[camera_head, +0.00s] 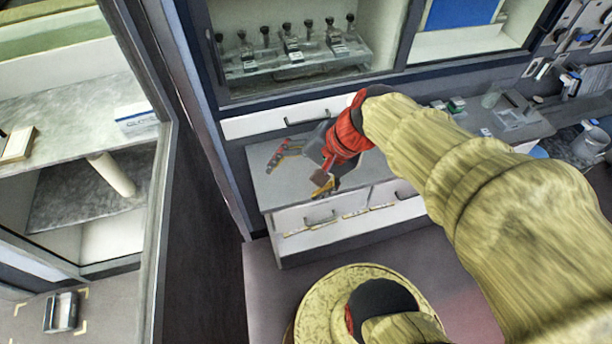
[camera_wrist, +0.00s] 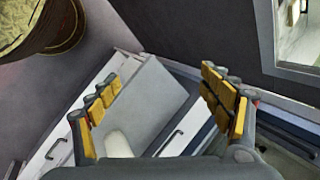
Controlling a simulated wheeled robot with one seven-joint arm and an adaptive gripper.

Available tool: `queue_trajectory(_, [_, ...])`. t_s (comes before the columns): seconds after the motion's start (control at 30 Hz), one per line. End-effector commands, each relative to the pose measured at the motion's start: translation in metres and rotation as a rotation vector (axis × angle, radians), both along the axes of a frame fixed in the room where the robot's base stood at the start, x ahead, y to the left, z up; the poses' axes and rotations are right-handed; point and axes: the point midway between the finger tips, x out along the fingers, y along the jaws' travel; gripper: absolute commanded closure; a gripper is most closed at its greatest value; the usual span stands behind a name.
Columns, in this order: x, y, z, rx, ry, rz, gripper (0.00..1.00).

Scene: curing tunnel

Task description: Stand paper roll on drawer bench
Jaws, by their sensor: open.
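The drawer bench (camera_head: 368,177) has a grey top and white drawer fronts with bar handles. My gripper (camera_head: 304,171) is open over its left part, with its two orange-padded fingers spread apart. In the wrist view, a white, rounded thing (camera_wrist: 117,144), which looks like the paper roll, shows against the grey bench top (camera_wrist: 158,95). It lies between the open fingers (camera_wrist: 162,92) in the picture, nearer the left finger. Its lower part is cut off by my gripper, and I cannot tell whether a finger touches it. In the head view I cannot make it out.
A glass-fronted cabinet (camera_head: 215,90) with several small black-topped fixtures stands behind the bench. At left, a shelf unit holds a white cylinder (camera_head: 112,174) and a box (camera_head: 136,118). Cups and small items crowd the counter (camera_head: 535,128) at right.

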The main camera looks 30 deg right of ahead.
Motion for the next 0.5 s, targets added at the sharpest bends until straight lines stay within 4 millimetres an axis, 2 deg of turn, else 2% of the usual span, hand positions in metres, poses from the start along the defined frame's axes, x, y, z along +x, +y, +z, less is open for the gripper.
queue_trajectory(0.03, [-0.010, 0.010, 0.009, -0.094, -0.033, 0.121, 0.21])
queue_trajectory(0.2, [-0.037, 0.015, 0.035, -0.409, -0.141, 0.473, 0.21])
queue_trajectory(0.33, [-0.047, 0.012, 0.054, -0.588, -0.214, 0.649, 0.21])
queue_trajectory(0.5, [-0.051, 0.009, 0.068, -0.701, -0.261, 0.750, 0.21])
